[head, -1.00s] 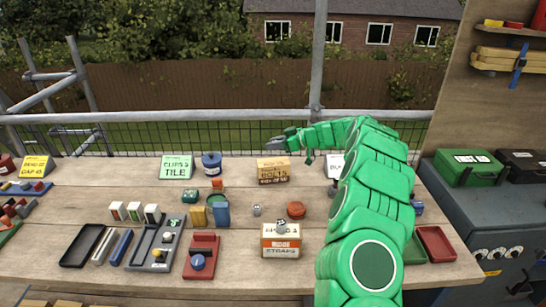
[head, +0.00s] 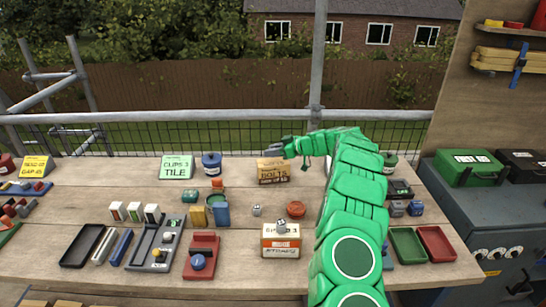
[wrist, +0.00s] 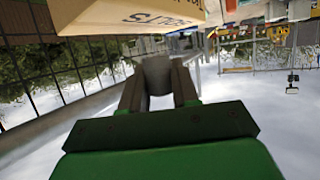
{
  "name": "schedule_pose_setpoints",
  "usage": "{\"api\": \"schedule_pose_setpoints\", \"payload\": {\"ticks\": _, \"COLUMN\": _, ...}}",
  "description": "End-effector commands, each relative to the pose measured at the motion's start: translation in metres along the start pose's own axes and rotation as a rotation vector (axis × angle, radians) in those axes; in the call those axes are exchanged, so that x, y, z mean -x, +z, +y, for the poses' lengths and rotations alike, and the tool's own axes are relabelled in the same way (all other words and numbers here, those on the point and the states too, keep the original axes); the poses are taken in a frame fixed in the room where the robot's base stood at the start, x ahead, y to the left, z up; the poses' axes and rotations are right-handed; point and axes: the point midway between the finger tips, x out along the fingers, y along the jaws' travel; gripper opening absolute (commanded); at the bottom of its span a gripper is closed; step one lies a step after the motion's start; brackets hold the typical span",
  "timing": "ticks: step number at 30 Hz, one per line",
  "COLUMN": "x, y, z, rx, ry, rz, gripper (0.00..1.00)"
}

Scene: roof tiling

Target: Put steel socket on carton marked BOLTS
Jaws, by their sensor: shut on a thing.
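My gripper (head: 276,151) is shut on the steel socket, a grey cylinder (wrist: 158,78) that shows between the two dark fingers in the wrist view. In the head view the jaws are at the top of the tan carton (head: 273,175) at the back middle of the bench. The wrist view shows that carton (wrist: 135,18) close by, with large upside-down lettering, partly cut off, that fits BOLTS. I cannot tell whether the socket touches the carton's top.
A white and orange carton (head: 281,250) with a small grey thing on top stands nearer the front. A red round item (head: 297,209) and a small grey cube (head: 257,210) lie between. A green sign (head: 176,167) and blue tin (head: 212,163) stand left. Bare bench lies around the tan carton.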

Motion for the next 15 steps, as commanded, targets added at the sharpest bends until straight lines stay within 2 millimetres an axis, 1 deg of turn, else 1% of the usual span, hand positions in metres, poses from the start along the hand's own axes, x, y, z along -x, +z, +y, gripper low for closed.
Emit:
{"api": "schedule_pose_setpoints", "payload": {"ticks": 1, "x": -0.003, "y": 0.01, "z": -0.001, "rx": -0.004, "ry": -0.002, "rz": -0.002, "gripper": 0.0}}
{"api": "schedule_pose_setpoints", "payload": {"ticks": 3, "x": -0.007, "y": 0.018, "z": -0.001, "rx": -0.004, "ry": -0.003, "rz": -0.002, "gripper": 0.0}}
{"api": "schedule_pose_setpoints", "payload": {"ticks": 5, "x": -0.009, "y": 0.022, "z": -0.001, "rx": -0.003, "ry": -0.002, "rz": -0.002, "gripper": 0.0}}
{"api": "schedule_pose_setpoints", "payload": {"ticks": 15, "x": -0.01, "y": 0.023, "z": -0.001, "rx": -0.001, "ry": -0.002, "rz": -0.001, "gripper": 0.0}}
